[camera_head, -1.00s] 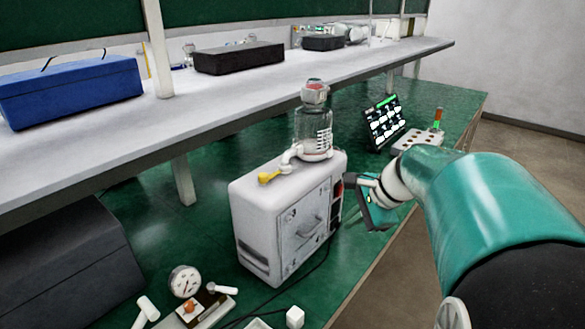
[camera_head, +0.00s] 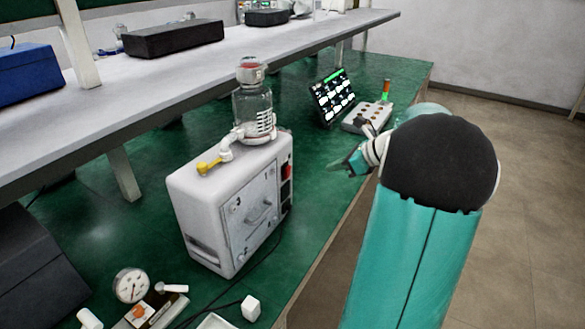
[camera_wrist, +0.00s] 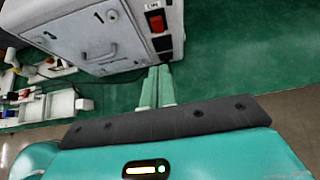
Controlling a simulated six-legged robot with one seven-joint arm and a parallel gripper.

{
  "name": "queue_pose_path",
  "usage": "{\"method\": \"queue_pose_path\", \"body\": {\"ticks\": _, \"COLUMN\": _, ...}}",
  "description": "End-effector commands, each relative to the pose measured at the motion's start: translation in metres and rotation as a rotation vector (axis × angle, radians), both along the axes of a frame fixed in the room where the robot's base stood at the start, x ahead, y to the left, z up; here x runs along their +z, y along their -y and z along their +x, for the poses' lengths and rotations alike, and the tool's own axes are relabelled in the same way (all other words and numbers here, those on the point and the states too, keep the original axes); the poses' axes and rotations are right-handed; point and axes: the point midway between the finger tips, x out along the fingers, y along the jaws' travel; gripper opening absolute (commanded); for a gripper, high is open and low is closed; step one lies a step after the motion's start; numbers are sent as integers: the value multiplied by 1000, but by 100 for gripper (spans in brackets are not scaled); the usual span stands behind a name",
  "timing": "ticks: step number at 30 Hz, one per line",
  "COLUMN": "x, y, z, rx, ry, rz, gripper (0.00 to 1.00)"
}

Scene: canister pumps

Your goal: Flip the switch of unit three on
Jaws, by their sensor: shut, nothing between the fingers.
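A white pump unit (camera_head: 185,205) stands upright on the green bench, with a glass canister (camera_head: 253,112) and a yellow-handled valve (camera_head: 208,167) on top. Its grey door bears a handle and small numbers. A red rocker switch (camera_head: 287,170) sits in a dark strip right of the door. The wrist view shows this switch (camera_wrist: 157,22) above two dark sockets. My gripper (camera_head: 347,165) is shut and empty, right of the unit and apart from it in the head view. In the wrist view its fingertips (camera_wrist: 158,70) point towards the unit's lower corner, below the switch.
A screen (camera_head: 332,97) and a control box (camera_head: 368,117) with a red-green lamp stand farther back. A gauge (camera_head: 130,285) and loose fittings lie at the front. A grey shelf (camera_head: 225,72) overhangs the bench. Green bench top is clear right of the unit.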

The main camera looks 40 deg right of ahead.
Motion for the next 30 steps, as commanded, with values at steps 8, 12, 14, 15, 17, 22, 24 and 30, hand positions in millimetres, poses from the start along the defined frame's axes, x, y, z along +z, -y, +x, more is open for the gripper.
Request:
{"method": "queue_pose_path", "body": {"ticks": 8, "x": -1, "y": 0, "z": -2, "rx": -4, "ry": -1, "rz": -1, "gripper": 0}}
{"method": "queue_pose_path", "body": {"ticks": 12, "x": -6, "y": -2, "z": 5, "rx": -1, "ry": -1, "rz": 0, "gripper": 0}}
{"method": "queue_pose_path", "body": {"ticks": 14, "x": -10, "y": -4, "z": 11, "rx": 1, "ry": -1, "rz": 0, "gripper": 0}}
{"method": "queue_pose_path", "body": {"ticks": 15, "x": -14, "y": -6, "z": 15, "rx": 0, "ry": -2, "rz": 1, "gripper": 0}}
{"method": "queue_pose_path", "body": {"ticks": 17, "x": -21, "y": -9, "z": 24, "rx": 2, "ry": -3, "rz": 2, "gripper": 0}}
{"method": "queue_pose_path", "body": {"ticks": 22, "x": -41, "y": -18, "z": 51, "rx": 3, "ry": -3, "rz": 2, "gripper": 0}}
{"method": "queue_pose_path", "body": {"ticks": 24, "x": -50, "y": -21, "z": 62, "rx": 3, "ry": -2, "rz": 3, "gripper": 0}}
{"method": "queue_pose_path", "body": {"ticks": 30, "x": -58, "y": -32, "z": 93, "rx": 5, "ry": 0, "rz": -3, "gripper": 0}}
